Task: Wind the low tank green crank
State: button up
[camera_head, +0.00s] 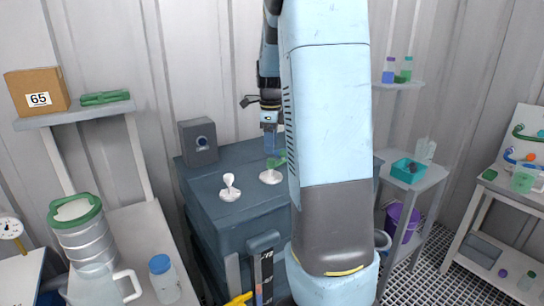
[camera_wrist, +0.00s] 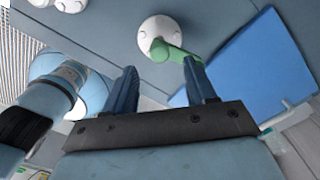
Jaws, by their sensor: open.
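The green crank (camera_head: 278,161) sits on a round white base on top of the low dark blue-grey tank (camera_head: 240,160). In the wrist view the green crank (camera_wrist: 176,52) reaches from its white hub toward the tip of my right finger; whether they touch I cannot tell. My gripper (camera_head: 270,150) points down just above the crank in the head view. In the wrist view my gripper (camera_wrist: 162,75) is open, its two fingers spread, with nothing held between them. My arm hides the tank top's right part in the head view.
A white crank (camera_head: 229,187) stands left of the green one on the same tank top. A grey box (camera_head: 199,142) with a round dial stands at the tank's back left. A side stand (camera_head: 432,175) with a teal tray (camera_head: 408,170) is to the right.

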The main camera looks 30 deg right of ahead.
aim_at(271, 159)
jog(key=shift+f, duration=2.6)
grip_shut()
jog(key=shift+d, duration=0.1)
